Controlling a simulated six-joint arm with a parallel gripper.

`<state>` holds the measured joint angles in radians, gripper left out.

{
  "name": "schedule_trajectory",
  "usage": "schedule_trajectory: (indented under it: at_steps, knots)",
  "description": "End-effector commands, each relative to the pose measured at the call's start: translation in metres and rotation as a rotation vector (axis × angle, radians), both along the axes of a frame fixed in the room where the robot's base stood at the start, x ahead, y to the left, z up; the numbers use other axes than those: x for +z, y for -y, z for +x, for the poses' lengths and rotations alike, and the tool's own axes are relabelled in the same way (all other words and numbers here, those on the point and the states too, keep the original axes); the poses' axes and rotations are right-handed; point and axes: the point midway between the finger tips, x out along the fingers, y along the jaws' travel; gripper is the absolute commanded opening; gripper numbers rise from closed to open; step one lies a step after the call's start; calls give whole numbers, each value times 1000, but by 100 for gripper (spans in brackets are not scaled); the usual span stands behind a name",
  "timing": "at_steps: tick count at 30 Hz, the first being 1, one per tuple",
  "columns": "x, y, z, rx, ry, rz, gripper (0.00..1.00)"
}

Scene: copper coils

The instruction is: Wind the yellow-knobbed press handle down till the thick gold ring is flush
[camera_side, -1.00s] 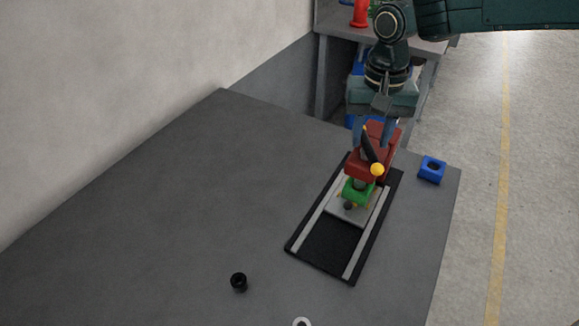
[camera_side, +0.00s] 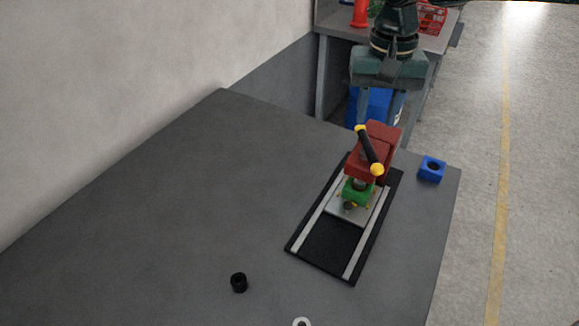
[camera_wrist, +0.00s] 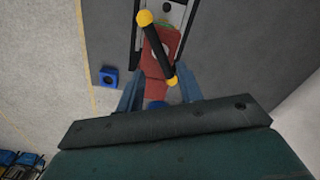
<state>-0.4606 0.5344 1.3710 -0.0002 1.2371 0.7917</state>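The red press (camera_side: 381,137) stands on a black base with pale rails (camera_side: 317,214). Its black handle (camera_side: 369,150) has a yellow knob at each end and slants across the top; it also shows in the wrist view (camera_wrist: 158,48). A green block (camera_side: 357,193) sits under the press head, on a grey plate. I cannot make out the thick gold ring; only small golden bits show beside the green block. My gripper (camera_side: 382,118) is open and empty, above and behind the press, apart from the handle. In the wrist view its fingers (camera_wrist: 158,92) stand wide apart.
A blue block with a hole (camera_side: 432,169) lies right of the press near the table's edge. A small black cylinder (camera_side: 239,282) and a pale ring (camera_side: 301,322) are at the front. The table's left side is clear. A wall stands behind left.

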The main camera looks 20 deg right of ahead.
Motion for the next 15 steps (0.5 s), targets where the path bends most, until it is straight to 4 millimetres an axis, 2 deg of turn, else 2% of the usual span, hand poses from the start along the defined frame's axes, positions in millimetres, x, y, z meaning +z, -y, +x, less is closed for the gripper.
schedule_trajectory:
  at_steps: [9, 15]
  knots:
    - [0, 0, 0, 4, 0, 0, 36]
    - [-10, 0, 0, 89, 0, 0, 36]
